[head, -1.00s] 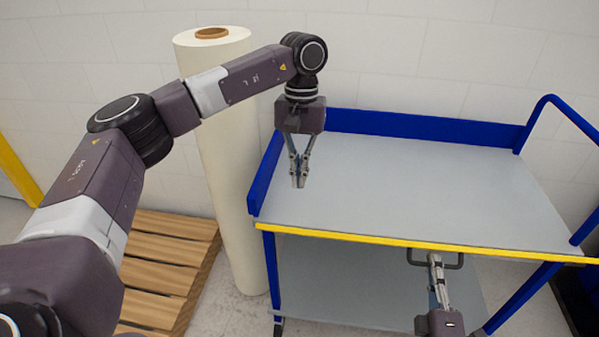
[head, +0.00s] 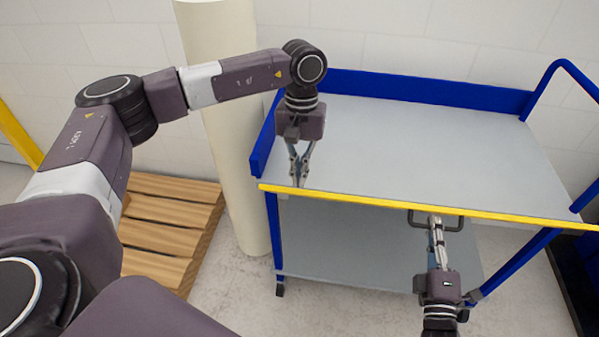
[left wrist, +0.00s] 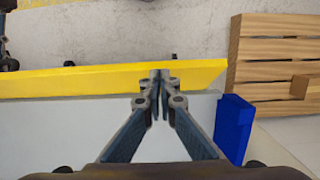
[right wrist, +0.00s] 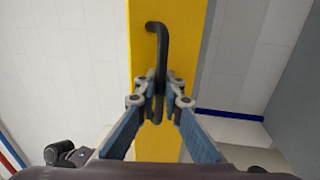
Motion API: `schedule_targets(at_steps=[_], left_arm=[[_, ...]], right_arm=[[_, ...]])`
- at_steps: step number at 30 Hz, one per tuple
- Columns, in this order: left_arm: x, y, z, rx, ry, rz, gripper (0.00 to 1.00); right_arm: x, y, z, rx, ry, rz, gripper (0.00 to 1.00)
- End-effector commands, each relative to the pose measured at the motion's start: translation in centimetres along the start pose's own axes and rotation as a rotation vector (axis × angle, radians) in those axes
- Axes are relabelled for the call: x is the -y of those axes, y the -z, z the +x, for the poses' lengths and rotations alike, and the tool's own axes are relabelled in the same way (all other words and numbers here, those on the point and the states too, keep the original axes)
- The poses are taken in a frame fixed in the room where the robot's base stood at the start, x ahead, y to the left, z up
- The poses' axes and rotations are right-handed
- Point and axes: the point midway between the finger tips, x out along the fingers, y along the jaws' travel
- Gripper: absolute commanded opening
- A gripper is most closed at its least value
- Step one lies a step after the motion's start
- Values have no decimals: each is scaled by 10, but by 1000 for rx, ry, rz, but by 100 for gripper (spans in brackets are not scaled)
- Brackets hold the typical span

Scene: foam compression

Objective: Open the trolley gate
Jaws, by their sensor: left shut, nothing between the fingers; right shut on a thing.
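The trolley has blue rails, a grey top shelf (head: 420,150) and a grey lower shelf (head: 350,245). Its yellow gate (head: 360,203) runs upright along the front edge of the top shelf. A dark handle (head: 455,222) sits on the gate's front. My right gripper (head: 436,222) is shut on the handle, which also shows between its fingers in the right wrist view (right wrist: 157,40). My left gripper (head: 299,183) is shut and empty, pointing down just behind the gate near its left end. In the left wrist view its tips (left wrist: 160,75) overlap the yellow gate (left wrist: 60,82); contact is unclear.
A tall cream roll (head: 230,130) stands left of the trolley. A wooden pallet (head: 170,225) lies on the floor at the left. A dark blue object (head: 580,265) stands at the right edge. The top shelf is bare.

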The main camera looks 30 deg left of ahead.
Motion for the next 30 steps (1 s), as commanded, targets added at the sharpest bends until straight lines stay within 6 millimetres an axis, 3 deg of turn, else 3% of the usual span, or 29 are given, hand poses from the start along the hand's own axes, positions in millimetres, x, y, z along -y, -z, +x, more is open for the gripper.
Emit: schedule_targets(at_steps=[15,16,18,30], left_arm=[[0,-13,11,3,2,1,0],[0,-13,11,3,2,1,0],[0,-13,11,4,2,1,0],[0,-13,11,3,2,1,0]], right_arm=[[-4,0,1,-1,-8,1,0],[-4,0,2,-1,-8,1,8],[-4,0,2,-1,-9,1,15],[-3,0,-2,0,-6,1,15]])
